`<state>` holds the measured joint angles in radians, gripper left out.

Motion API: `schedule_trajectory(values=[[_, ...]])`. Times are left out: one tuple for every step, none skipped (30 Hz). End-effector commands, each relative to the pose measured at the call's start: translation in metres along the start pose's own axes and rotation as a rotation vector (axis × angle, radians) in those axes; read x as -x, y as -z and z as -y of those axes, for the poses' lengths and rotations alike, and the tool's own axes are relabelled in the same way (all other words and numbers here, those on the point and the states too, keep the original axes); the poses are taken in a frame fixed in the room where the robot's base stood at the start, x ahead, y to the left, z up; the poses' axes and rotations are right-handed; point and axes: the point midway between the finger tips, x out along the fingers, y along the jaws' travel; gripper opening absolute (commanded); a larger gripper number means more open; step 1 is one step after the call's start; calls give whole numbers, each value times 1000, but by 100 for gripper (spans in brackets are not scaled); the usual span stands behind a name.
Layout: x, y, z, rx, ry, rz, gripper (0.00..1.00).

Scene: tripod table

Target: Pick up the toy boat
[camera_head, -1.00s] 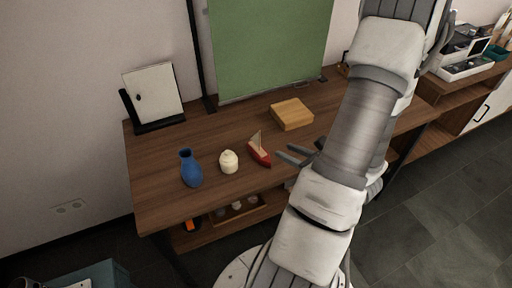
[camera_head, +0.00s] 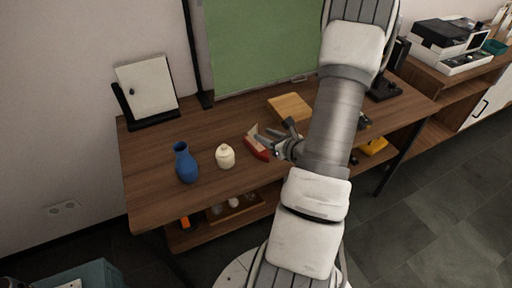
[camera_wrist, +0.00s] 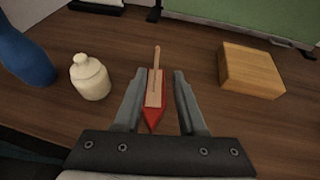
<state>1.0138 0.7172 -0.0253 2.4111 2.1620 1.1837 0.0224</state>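The toy boat (camera_head: 256,148) has a red hull and a light wooden mast and sail, and stands upright on the brown table (camera_head: 150,206). In the wrist view the toy boat (camera_wrist: 153,115) is between the two fingers. My gripper (camera_head: 273,136) is open at the boat's right side in the head view. In the wrist view my gripper (camera_wrist: 158,78) has one finger on each side of the boat, with a gap visible on both sides. Part of the boat is hidden behind a finger in the head view.
A cream jar (camera_head: 225,157) and a blue vase (camera_head: 186,163) stand left of the boat. A wooden block (camera_head: 289,107) lies behind it to the right. A white panel on a black stand (camera_head: 147,86) is at the back left. The table front is clear.

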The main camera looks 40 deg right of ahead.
Motion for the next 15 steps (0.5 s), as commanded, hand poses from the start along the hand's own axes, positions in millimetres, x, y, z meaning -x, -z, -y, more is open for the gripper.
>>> schedule_trajectory(values=[[-4, 2, -1, 0, -2, 0, 40], [-6, 2, -2, 0, -2, 0, 40], [-12, 4, -3, -1, -2, 1, 40], [-16, 5, -4, -1, -4, 1, 40], [-21, 7, -5, -1, -4, 1, 40], [-27, 9, -6, -1, -4, 0, 40], [-32, 10, -7, 0, -4, 0, 40], [-36, 10, -7, 1, -3, 1, 40], [-41, 10, -6, 1, -2, 1, 40], [-44, 10, -6, 1, -3, 1, 40], [-47, 9, -6, 2, -2, 1, 40], [-50, 9, -6, 2, -2, 1, 40], [-51, 9, -6, 1, -1, 1, 40], [-52, 9, -6, 1, -1, 1, 40], [-52, 8, -6, 1, -1, 1, 40]])
